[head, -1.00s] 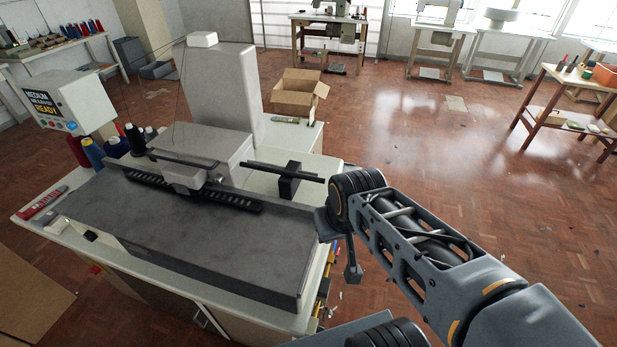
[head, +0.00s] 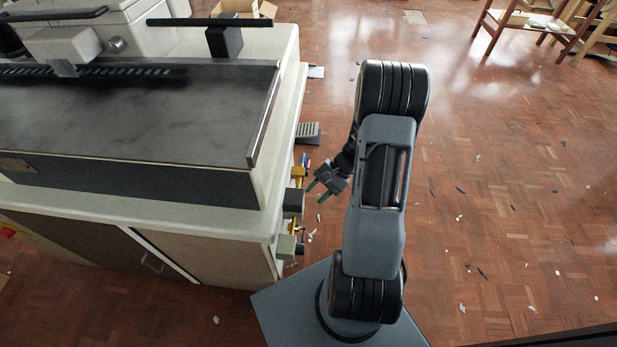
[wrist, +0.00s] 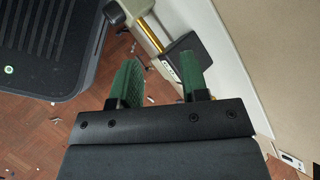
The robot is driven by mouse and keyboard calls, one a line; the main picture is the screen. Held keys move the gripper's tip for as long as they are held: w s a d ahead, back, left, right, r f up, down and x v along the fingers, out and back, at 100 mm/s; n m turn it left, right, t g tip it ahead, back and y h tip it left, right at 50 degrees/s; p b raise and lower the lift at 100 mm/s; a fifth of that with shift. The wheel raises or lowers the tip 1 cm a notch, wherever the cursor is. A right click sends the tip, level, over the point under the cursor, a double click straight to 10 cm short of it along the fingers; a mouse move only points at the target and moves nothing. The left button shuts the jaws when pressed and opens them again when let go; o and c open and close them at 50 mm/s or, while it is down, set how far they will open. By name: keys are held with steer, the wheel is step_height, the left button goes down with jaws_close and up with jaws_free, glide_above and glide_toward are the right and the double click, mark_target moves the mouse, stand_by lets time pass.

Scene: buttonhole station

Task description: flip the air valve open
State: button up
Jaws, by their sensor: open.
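On the right side of the station, in the head view, is a fitting that appears to be the air valve: a grey-green body (head: 286,247), brass pipe and a black block (head: 293,203). A yellow part (head: 298,172) sits just beyond; I cannot tell which part is the lever. In the wrist view the pale body (wrist: 130,6), brass rod (wrist: 150,34) and black block (wrist: 184,52) show past my fingers. My gripper (head: 318,191) is open and empty, just right of the fitting; its green fingers show in the wrist view (wrist: 160,70). The right finger overlaps the black block; contact is unclear.
The station's white top (head: 130,208) and grey-sided machine bed (head: 130,110) stand left of the arm. A grey ridged pedal-like piece (head: 308,132) sticks out farther back. The floor to the right (head: 500,220) is open, with small scraps.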

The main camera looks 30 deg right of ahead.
step_height(320, 180, down, 12)
steer(key=w+d+m+t+y+b, duration=0.2)
steer(key=w+m+t+b, duration=0.1)
steer(key=t+b, duration=0.1)
steer(key=m+t+h+b, duration=0.4)
steer(key=t+h, duration=0.1)
steer(key=t, duration=0.8)
glide_toward(309, 162)
steer(key=shift+a+f+b+x, duration=0.15)
steer(key=shift+b+x, duration=1.05)
steer(key=shift+x, duration=1.3)
steer(key=shift+a+f+b+x, duration=0.15)
steer(key=shift+b+x, duration=1.05)
steer(key=shift+x, duration=1.25)
steer(key=shift+d, duration=0.1)
jaws_close()
